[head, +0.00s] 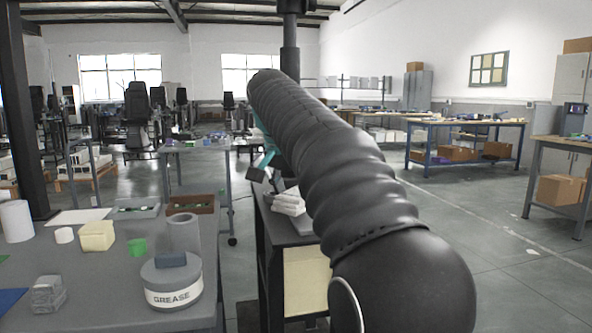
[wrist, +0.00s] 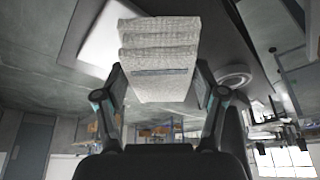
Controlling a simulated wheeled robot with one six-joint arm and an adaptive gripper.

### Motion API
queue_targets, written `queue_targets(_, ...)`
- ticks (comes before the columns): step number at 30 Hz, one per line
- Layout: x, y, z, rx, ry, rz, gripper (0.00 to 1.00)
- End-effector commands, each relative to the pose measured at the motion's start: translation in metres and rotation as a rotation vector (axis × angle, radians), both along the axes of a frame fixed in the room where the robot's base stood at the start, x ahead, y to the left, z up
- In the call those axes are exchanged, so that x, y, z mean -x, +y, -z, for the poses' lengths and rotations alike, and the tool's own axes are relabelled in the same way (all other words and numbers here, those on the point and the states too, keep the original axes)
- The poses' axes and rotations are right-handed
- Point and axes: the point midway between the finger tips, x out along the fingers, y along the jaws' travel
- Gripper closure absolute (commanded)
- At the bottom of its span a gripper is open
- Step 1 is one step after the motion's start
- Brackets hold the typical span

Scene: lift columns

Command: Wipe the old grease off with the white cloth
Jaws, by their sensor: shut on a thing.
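The white cloth (wrist: 158,50) is a folded, ribbed stack, held between the two fingers of my gripper (wrist: 160,88) in the wrist view. In the head view the cloth (head: 290,203) shows just left of my black-sleeved arm, over a dark stand. My gripper (head: 266,172) shows there as teal and dark parts, partly hidden behind the arm. I cannot tell whether the cloth touches the surface beneath it. I see no old grease in either view; my arm hides much of the stand. A tub labelled GREASE (head: 172,284) stands on the near table with a dark blue block on its lid.
The grey table (head: 110,296) at left also holds a white roll (head: 15,221), a yellow block (head: 97,236), a green piece (head: 137,246), a clear cylinder (head: 184,234) and small trays (head: 190,204). A dark post (head: 20,110) rises at far left. Open floor lies to the right.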

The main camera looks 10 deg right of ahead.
Motion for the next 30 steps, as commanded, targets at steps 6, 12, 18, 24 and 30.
queue_targets(6,-0.001,-0.002,-0.020,0.000,-0.001,0.002,0.63)
queue_targets(12,-0.001,-0.003,-0.038,0.001,-0.002,0.004,0.63)
queue_targets(18,-0.001,-0.004,-0.052,0.000,-0.001,0.007,0.63)
queue_targets(24,0.000,-0.005,-0.055,0.000,0.000,0.007,0.63)
queue_targets(30,0.000,-0.005,-0.055,0.000,0.000,0.007,0.63)
